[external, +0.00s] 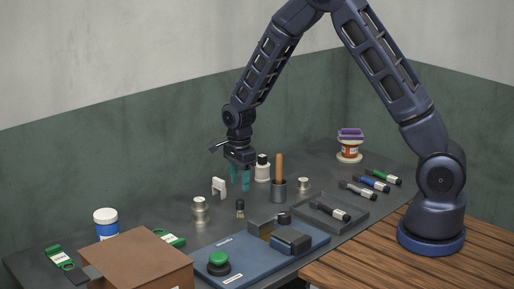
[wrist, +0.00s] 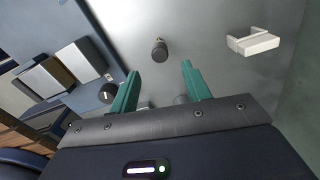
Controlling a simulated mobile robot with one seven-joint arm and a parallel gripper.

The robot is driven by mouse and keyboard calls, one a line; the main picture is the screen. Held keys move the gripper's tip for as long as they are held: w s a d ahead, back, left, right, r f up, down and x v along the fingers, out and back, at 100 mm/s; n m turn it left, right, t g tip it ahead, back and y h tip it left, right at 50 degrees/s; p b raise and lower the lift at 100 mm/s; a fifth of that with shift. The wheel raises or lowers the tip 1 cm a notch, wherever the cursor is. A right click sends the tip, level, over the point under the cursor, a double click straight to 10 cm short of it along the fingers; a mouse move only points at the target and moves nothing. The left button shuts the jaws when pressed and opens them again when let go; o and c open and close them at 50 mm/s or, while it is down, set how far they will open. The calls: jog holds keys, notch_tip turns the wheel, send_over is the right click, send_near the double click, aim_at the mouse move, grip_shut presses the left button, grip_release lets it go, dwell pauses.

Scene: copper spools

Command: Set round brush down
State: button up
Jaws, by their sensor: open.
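A long orange-brown handle (external: 280,166), likely the round brush, stands upright in a dark cup (external: 279,190) near the middle of the bench. Its lower end is hidden in the cup, so I cannot see bristles. My gripper (external: 240,177) hangs above the bench, left of the handle and apart from it. Its two teal fingers are spread with nothing held between them, which also shows in the wrist view (wrist: 160,72). I cannot make out the brush in the wrist view.
Below my gripper are a small dark-capped bottle (external: 240,209) and a white bracket (external: 219,187), also in the wrist view (wrist: 253,41). A metal spool (external: 199,209) stands left. A blue board (external: 262,262) with blocks and a green button lies in front. A grey tray (external: 352,222) is to the right.

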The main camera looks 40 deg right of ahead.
notch_tip(320, 180, up, 3)
notch_tip(320, 180, up, 11)
jog(key=n+y, duration=0.1)
jog(key=n, duration=0.3)
send_over(241, 200)
jog(key=s+d, duration=0.4)
jog(key=s+d+r+n+t, duration=0.2)
jog(key=s+d+r+n, duration=0.4)
jog(key=s+r, duration=0.5)
jog(key=s+d+r+n+t, duration=0.1)
jog(key=s+d+r+n, duration=0.1)
jog(key=s, duration=0.4)
jog(key=s+d+r+n, duration=0.2)
jog(key=s+r+n, duration=0.2)
jog(key=s, duration=0.3)
jog(key=s+d+r+n+t+h, duration=0.1)
jog(key=s+d+r+n, duration=0.1)
jog(key=s, duration=0.5)
jog(key=shift+d+r+n+t, duration=0.35)
jog(key=shift+r+n, duration=0.2)
jog(key=shift+n, duration=0.35)
